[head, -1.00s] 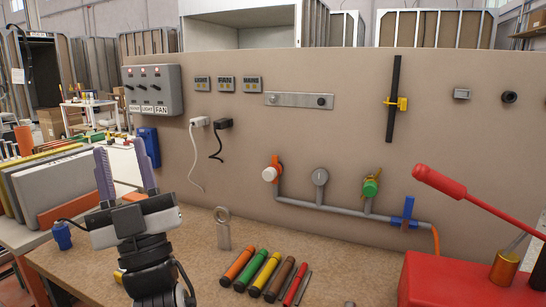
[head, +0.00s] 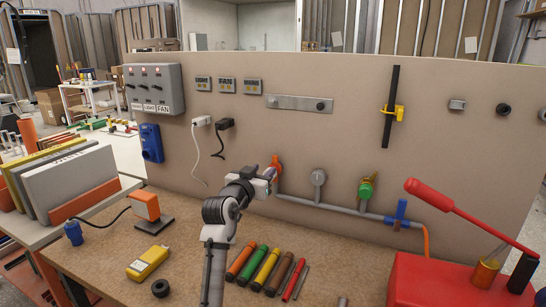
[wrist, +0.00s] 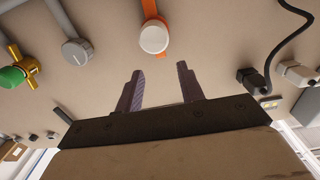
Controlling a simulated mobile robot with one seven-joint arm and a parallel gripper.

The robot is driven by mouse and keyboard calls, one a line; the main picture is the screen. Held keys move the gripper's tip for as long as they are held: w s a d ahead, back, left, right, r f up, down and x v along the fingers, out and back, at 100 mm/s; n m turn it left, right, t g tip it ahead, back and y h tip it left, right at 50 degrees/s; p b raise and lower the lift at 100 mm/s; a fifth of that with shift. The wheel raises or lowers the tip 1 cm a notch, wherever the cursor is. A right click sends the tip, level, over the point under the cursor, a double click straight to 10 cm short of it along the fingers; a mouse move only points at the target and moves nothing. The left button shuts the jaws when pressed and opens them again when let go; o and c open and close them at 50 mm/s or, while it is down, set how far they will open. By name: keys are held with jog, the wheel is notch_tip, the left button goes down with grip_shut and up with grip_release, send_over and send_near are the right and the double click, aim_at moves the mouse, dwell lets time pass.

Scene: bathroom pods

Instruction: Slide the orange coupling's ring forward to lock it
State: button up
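An orange fitting with a white round end sits on the left end of the grey pipe on the upright panel. In the head view its orange part (head: 277,165) shows just past my gripper (head: 270,178), which covers most of the white end. In the wrist view the white end (wrist: 153,37) faces me, with orange around and above it. My gripper (wrist: 160,72) is open and empty there. Its two fingers point toward the panel, with the white end beyond the tips in the picture. I see no contact. Whether a ring has been slid cannot be told.
A grey round fitting (head: 318,178) and a green knob with a yellow handle (head: 366,188) are to the right on the pipe. Plugs with cords (head: 224,125) hang at the upper left. Several coloured tubes (head: 268,268) lie on the bench. A red lever machine (head: 440,280) stands right.

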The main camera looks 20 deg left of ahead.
aim_at(274, 160)
jog(key=w+p, duration=0.2)
jog(key=w, duration=0.6)
jog(key=shift+w, duration=0.15)
grip_shut()
